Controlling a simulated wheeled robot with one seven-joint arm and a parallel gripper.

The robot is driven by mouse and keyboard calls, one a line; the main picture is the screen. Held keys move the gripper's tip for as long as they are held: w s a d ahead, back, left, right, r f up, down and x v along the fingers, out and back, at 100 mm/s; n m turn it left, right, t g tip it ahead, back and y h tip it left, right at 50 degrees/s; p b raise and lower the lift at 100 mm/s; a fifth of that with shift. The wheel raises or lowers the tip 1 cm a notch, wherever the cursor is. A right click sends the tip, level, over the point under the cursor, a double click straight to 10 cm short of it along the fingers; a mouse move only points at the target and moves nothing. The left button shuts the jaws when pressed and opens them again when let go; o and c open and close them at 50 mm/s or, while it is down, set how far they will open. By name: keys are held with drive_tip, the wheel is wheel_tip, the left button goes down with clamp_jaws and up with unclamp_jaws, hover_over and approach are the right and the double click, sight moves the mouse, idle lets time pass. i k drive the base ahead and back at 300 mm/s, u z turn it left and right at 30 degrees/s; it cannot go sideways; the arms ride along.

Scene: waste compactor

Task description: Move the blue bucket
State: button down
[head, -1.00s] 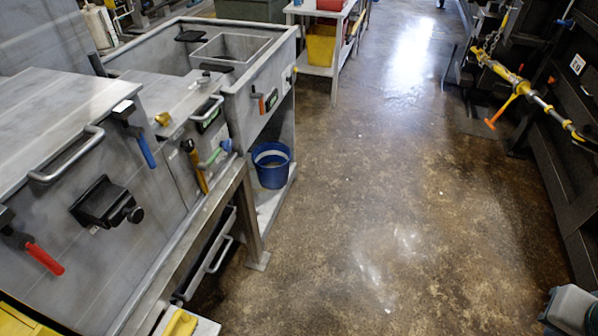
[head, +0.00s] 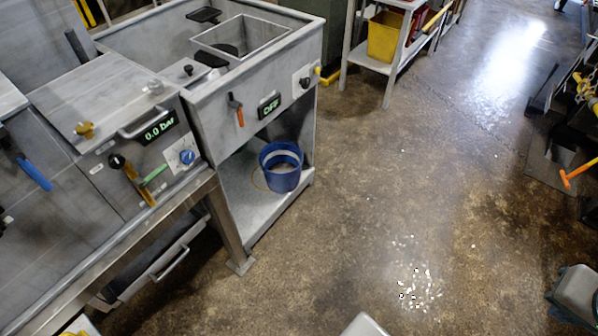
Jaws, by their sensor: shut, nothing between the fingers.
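The blue bucket (head: 281,166) stands upright on the low grey shelf (head: 240,213) under the metal sink unit, left of the picture's middle. It is open at the top with a pale band inside its rim. A thin yellowish loop, perhaps its handle, shows at its left side. The bucket sits near the shelf's right end, close to the open floor. My gripper is not in view.
The sink unit (head: 225,110) overhangs the shelf, and a metal leg (head: 231,230) stands at its front. A side table (head: 365,62) with a yellow bin (head: 386,36) is behind. The floor (head: 400,190) is mostly clear; a grey object (head: 578,295) is at lower right.

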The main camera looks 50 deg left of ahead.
sight(282, 162)
drive_tip(key=u, duration=0.65)
drive_tip(key=i, duration=1.05)
drive_tip(key=u, duration=1.55)
drive_tip(key=i, duration=0.5)
drive_tip(key=u, duration=0.4)
